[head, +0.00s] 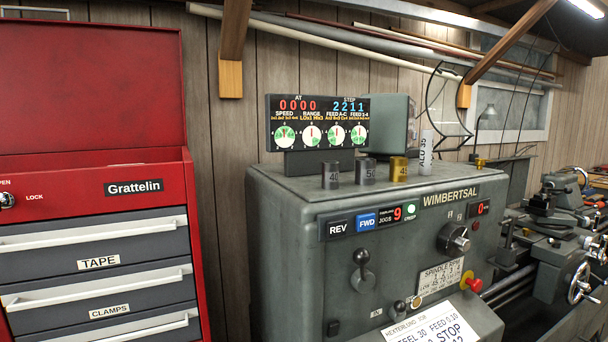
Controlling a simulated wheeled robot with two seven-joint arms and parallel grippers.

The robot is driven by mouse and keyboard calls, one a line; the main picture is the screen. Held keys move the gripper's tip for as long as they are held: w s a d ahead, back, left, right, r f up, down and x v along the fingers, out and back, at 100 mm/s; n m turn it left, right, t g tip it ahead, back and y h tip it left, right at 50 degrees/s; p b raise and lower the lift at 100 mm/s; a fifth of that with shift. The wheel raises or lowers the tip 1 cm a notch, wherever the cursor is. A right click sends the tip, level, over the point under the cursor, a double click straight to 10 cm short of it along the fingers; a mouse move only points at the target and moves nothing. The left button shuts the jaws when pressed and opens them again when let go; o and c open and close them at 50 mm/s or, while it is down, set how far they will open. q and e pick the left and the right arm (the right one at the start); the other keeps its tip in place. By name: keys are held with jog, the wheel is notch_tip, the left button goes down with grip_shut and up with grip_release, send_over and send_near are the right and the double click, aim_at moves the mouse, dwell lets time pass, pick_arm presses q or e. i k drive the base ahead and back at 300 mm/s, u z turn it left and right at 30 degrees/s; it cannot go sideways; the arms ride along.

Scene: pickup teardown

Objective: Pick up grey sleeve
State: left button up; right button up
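Two short grey sleeves stand upright on top of the grey lathe headstock (295,195). The left grey sleeve (330,180) bears a marking that looks like 40. The other grey sleeve (365,176) stands just right of it, and its marking is too small to read surely. A gold sleeve (399,174) and a taller pale cylinder marked ALU 35 (425,158) stand further right in the same row. They stand apart from each other. Neither of my grippers is in view.
A display panel with dials (317,122) stands behind the sleeves, with a grey-green box (390,125) beside it. A red tool chest (198,260) with drawers is at the left. The headstock front has a lever (362,275) and knobs. The lathe's carriage (550,230) is at the right.

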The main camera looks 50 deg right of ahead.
aim_at(365, 170)
jog(key=u, duration=0.4)
jog(key=k, duration=1.15)
jog(key=z, duration=1.6)
jog(key=i, duration=0.5)
